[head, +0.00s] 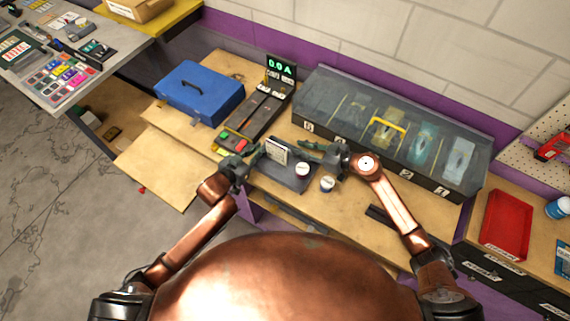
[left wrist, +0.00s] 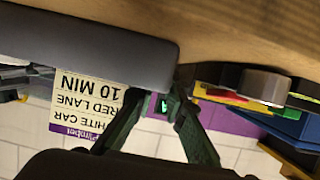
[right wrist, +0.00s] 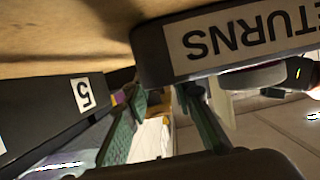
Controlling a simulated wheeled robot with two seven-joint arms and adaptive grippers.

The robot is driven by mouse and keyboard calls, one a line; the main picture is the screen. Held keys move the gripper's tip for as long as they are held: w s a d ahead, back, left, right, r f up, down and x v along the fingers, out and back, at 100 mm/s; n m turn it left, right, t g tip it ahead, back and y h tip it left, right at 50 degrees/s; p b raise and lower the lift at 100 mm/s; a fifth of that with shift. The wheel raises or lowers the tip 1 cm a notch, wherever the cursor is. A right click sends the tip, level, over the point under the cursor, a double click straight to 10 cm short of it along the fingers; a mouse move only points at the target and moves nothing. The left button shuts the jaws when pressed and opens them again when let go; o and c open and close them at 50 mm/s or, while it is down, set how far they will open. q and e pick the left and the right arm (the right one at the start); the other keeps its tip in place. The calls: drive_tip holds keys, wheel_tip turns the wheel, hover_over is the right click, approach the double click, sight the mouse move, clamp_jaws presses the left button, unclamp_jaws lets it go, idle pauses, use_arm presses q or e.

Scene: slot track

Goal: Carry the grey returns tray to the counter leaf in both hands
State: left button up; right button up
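The grey returns tray (head: 289,181) rests on the wooden counter. It holds an upright white card (head: 276,151) and a small white pot with a dark top (head: 302,169). My left gripper (head: 249,157) is at the tray's left end; the tray's dark wall (left wrist: 90,52) fills the top of the left wrist view, with fingers apart at its edge. My right gripper (head: 310,149) is at the tray's far right, fingers apart beside the wall bearing the RETURNS label (right wrist: 245,38). Neither gripper visibly clamps the tray. The counter leaf may be the bare wooden panel (head: 155,165) at left.
A second small pot (head: 327,184) stands on the counter just right of the tray. A blue case (head: 200,92) and a dark slot-track unit (head: 255,120) lie behind left. A clear-lidded display case (head: 395,125) stands behind right. A red tray (head: 506,225) is far right.

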drive_tip(key=shift+w+a+f, duration=0.2)
drive_tip(key=shift+w+a, duration=0.05)
drive_tip(key=shift+a, duration=0.25)
drive_tip(key=shift+c, duration=0.4)
clamp_jaws()
